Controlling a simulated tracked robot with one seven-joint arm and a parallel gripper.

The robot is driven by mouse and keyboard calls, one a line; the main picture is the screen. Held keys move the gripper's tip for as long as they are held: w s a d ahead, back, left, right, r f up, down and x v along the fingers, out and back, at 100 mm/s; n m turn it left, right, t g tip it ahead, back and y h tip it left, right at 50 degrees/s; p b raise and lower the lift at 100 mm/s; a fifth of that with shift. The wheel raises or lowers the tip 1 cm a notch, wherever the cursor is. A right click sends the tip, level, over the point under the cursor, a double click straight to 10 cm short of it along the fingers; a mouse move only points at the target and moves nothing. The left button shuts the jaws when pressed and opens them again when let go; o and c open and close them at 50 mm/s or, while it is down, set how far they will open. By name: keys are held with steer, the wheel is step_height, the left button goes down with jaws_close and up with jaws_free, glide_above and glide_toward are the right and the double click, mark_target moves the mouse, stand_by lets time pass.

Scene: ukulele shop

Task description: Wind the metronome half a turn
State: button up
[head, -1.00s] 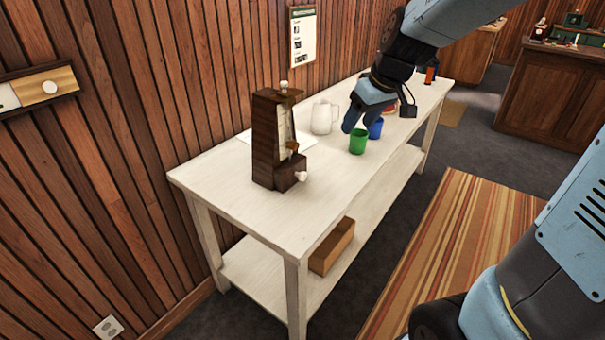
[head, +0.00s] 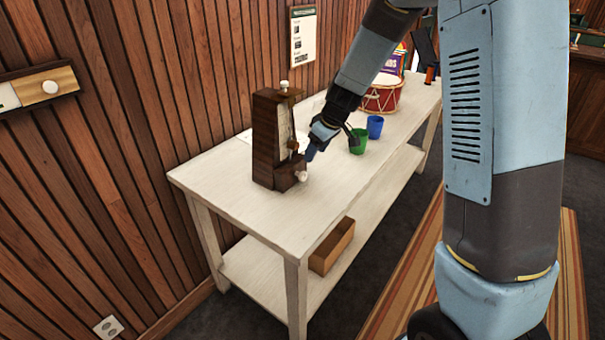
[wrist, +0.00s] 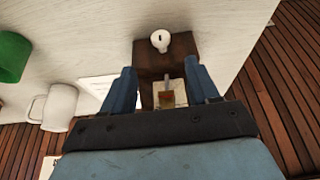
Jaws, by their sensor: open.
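The dark wooden metronome (head: 266,140) stands upright on the near part of the white table, with a pale winding key (head: 302,176) low on its right side. In the wrist view the metronome (wrist: 182,48) lies beyond and between my fingers, and its key (wrist: 160,40) is ahead of the fingertips. My gripper (head: 311,152) is open, just right of the metronome and a little above the key. The wrist view shows its two blue fingers (wrist: 160,68) apart, with nothing held. No contact with the key shows.
On the white table (head: 230,205), a green cup (head: 358,142) and a blue cup (head: 375,127) stand right of my gripper. A drum (head: 382,97) stands farther back. A white mug (wrist: 55,108) shows in the wrist view. A wooden box (head: 332,246) sits on the lower shelf.

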mark_target(304, 173)
steer(key=x, duration=1.1)
steer(key=shift+f, duration=0.15)
